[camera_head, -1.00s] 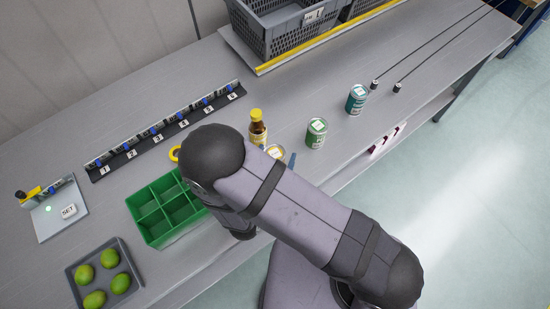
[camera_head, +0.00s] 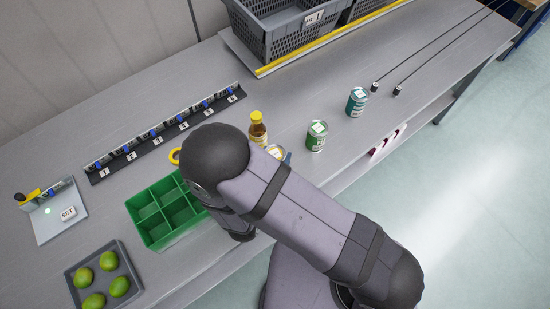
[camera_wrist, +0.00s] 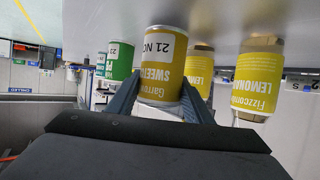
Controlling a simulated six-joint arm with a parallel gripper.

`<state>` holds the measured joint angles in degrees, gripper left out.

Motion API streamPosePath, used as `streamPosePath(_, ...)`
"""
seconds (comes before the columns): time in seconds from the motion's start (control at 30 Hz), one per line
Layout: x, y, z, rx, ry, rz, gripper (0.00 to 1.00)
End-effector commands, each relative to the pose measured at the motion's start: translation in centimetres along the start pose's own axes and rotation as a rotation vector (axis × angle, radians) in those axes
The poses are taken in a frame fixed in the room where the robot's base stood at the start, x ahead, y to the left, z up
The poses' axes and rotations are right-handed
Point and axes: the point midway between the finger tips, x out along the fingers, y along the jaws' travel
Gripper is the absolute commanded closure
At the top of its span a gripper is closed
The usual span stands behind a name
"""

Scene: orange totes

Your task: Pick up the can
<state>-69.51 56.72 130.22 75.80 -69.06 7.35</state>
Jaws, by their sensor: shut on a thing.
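A can with a yellow-gold label reading "Sweetcorn" (camera_wrist: 162,72) stands between the two fingers of my gripper (camera_wrist: 160,95) in the wrist view. The fingers press on its sides, and my gripper is shut on it. The rest of my gripper is hidden there by my arm. I cannot tell any gap between the can and the bench.
A yellow-capped bottle (camera_head: 258,130) stands close behind the can. A green can (camera_head: 316,136) and a teal can (camera_head: 356,101) stand to the right. A green divided box (camera_head: 163,242) sits left of my arm. Lemonade-labelled containers (camera_wrist: 258,78) are near in the wrist view.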

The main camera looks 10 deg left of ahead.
Motion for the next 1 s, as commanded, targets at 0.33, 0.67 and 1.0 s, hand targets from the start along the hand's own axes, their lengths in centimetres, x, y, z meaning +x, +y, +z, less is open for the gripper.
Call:
streamPosePath(0.33,-1.6,0.0,-3.8,0.006,0.002,-0.002,0.86)
streamPosePath(0.67,-3.0,0.0,-7.3,0.003,0.002,0.0,0.86)
streamPosePath(1.0,-3.4,0.1,-8.3,0.0,0.001,0.001,0.86)
